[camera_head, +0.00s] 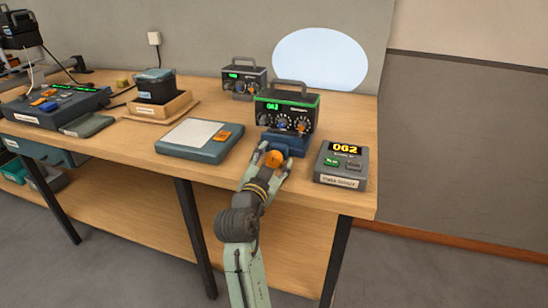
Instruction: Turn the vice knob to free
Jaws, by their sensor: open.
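A blue vice (296,143) stands near the table's front edge, with a black device (288,109) with a green display and several dials above it. A round orange knob (273,158) shows at the vice's front; I take it to be the vice knob. My gripper (270,160) reaches up from the bottom of the view to this knob. It is open, with its fingers on either side of the knob. Whether they touch it cannot be told. The knob's markings are too small to read, and my gripper hides part of the vice's front.
A grey box with a yellow display (346,148) stands close on the right. A flat blue-grey unit with a pale plate (196,138) lies to the left. A similar device (243,77) is behind. Bare wood (130,139) shows at front left.

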